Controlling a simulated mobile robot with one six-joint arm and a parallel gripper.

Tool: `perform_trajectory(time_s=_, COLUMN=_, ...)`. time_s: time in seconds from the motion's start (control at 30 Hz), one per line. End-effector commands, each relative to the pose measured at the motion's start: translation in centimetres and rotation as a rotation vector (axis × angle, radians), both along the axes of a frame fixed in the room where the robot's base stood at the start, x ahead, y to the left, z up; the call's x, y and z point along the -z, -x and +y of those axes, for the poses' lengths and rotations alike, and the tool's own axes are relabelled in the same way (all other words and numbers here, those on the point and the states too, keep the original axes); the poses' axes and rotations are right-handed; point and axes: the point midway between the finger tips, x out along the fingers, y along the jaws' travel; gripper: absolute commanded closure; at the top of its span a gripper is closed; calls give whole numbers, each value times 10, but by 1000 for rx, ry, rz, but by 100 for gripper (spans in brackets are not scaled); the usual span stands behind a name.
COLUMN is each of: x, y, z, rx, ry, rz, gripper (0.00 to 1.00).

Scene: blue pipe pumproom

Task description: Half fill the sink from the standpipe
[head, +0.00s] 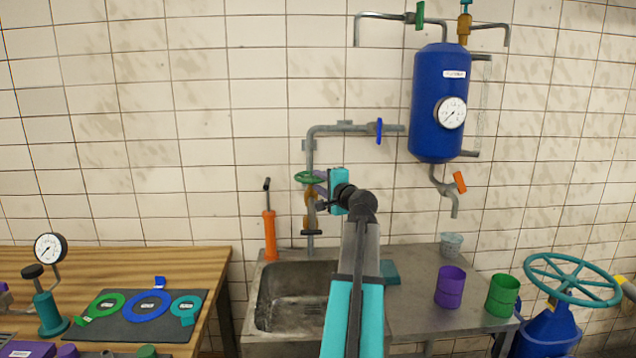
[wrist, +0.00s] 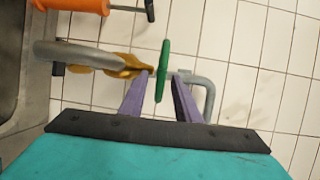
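The standpipe (head: 310,153) runs down the tiled wall behind the sink (head: 263,290), with a brass valve body (head: 309,197) and a green handwheel (head: 305,177). The grey basin shows no clear water; my arm hides its right part. My gripper (head: 317,183) is at the handwheel, its purple fingers pointing toward it. In the wrist view, the green handwheel (wrist: 163,68) appears edge-on between the spread fingertips of my gripper (wrist: 163,76), with gaps visible on both sides. The brass valve (wrist: 128,65) and curved grey pipe (wrist: 75,54) lie left of the fingers.
An orange hand pump (head: 270,235) stands left of the standpipe. Purple (head: 450,288) and green (head: 502,296) cups stand on the right counter. A wooden bench (head: 150,262) is left.

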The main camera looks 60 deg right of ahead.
Motion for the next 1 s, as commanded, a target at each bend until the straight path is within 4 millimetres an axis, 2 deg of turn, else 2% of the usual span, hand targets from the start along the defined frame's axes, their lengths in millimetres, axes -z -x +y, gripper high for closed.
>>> perform_trajectory(time_s=0.33, x=0, y=-1, z=-1, rx=0, ry=0, rz=0, gripper=72)
perform_trajectory(time_s=0.5, x=0, y=-1, z=-1, rx=1, ry=0, rz=0, gripper=100)
perform_trajectory(time_s=0.57, x=0, y=-1, z=-1, rx=1, ry=0, rz=0, gripper=100)
perform_trajectory(time_s=0.6, x=1, y=1, z=14, rx=0, ry=1, rz=1, gripper=100)
perform_trajectory(time_s=0.7, x=1, y=0, z=2, rx=-1, ry=-1, rz=0, gripper=100)
perform_trajectory(time_s=1.0, x=1, y=1, z=-6, rx=-32, ry=0, rz=-2, gripper=100)
